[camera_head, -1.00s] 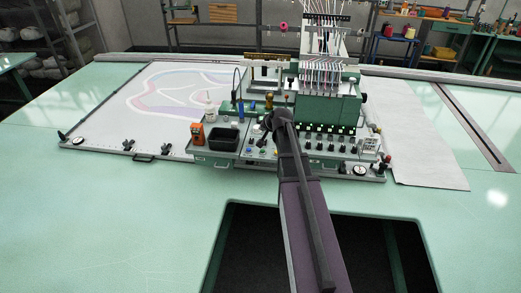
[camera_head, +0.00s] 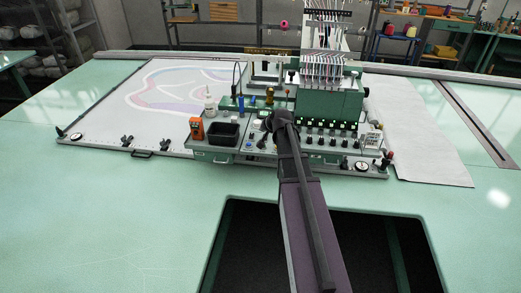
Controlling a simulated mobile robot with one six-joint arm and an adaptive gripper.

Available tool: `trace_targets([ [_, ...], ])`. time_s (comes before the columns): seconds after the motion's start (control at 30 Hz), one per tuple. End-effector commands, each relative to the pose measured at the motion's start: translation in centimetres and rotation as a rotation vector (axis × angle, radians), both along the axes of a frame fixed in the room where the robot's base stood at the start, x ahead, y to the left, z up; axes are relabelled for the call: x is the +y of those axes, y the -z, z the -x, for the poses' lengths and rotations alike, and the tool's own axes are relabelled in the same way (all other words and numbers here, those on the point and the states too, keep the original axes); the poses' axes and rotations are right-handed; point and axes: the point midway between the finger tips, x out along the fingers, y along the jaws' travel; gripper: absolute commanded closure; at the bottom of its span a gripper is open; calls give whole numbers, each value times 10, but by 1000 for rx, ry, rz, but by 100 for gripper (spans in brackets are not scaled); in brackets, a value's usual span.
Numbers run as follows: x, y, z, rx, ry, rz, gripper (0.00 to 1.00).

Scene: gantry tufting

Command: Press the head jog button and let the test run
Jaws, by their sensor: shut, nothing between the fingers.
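The green multi-needle head (camera_head: 328,100), with white threads running down into it, stands at the back of the machine. The grey control panel (camera_head: 222,157) lies in front, with small coloured buttons (camera_head: 260,143) left of my arm and a row of black knobs (camera_head: 325,141) to its right. I cannot tell which control is the head jog button. My gripper (camera_head: 274,121) is shut and empty at the panel, near the coloured buttons. Its fingertips are small and dark, partly hidden by my wrist; whether they touch a button cannot be seen.
A black tray (camera_head: 224,133), an orange device (camera_head: 196,129) and a white bottle (camera_head: 210,107) stand left of my gripper. A framed cloth (camera_head: 105,118) with a coloured outline lies further left. The green table front is bare around a dark opening.

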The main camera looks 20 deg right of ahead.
Motion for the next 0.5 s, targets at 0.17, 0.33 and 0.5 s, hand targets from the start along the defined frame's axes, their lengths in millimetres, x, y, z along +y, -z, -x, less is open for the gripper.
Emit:
trace_targets([
  [0.17,0,20,0,0,0,0,100],
  [0.33,0,34,0,0,0,0,100],
  [0.5,-1,45,0,0,1,-1,100],
])
